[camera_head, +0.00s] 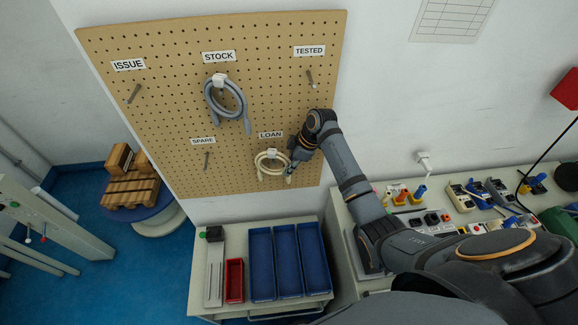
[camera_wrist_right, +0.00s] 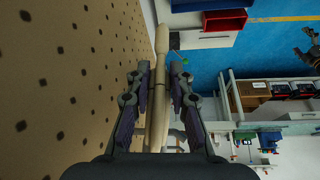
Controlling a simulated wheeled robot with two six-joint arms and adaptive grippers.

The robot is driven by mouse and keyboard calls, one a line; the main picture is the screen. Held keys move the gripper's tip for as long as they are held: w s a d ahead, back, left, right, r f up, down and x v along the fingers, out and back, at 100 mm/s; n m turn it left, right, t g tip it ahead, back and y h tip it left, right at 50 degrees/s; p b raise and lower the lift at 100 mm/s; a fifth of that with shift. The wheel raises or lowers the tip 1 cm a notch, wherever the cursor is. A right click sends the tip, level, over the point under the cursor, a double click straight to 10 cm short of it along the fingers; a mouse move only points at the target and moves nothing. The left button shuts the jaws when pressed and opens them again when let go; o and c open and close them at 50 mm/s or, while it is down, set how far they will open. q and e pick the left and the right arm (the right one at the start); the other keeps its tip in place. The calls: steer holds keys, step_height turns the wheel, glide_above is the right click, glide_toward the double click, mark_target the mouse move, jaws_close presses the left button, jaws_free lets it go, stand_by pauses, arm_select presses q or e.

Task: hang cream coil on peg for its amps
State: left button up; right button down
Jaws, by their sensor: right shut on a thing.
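The cream coil (camera_head: 262,172) is against the pegboard (camera_head: 170,120), just under the LOAN label (camera_head: 271,134). Whether its top sits over a peg there I cannot tell; the LOAN peg itself is hidden. My right gripper (camera_head: 290,169) is at the coil's right side. In the right wrist view the gripper (camera_wrist_right: 158,100) is shut on a cream strand of the coil (camera_wrist_right: 163,48), close to the board. Bare pegs show under ISSUE (camera_head: 134,93), TESTED (camera_head: 311,79) and SPARE (camera_head: 206,160). My left gripper is not in view.
A grey coil (camera_head: 210,104) hangs under the STOCK label (camera_head: 219,57). Below the board, a bench holds blue trays (camera_head: 262,264) and a red tray (camera_head: 234,281). The right bench carries several plugs and connectors (camera_head: 460,198). The board's lower left is clear.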

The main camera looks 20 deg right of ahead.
steer(key=c, duration=1.1)
jaws_free()
steer(key=v, duration=1.2)
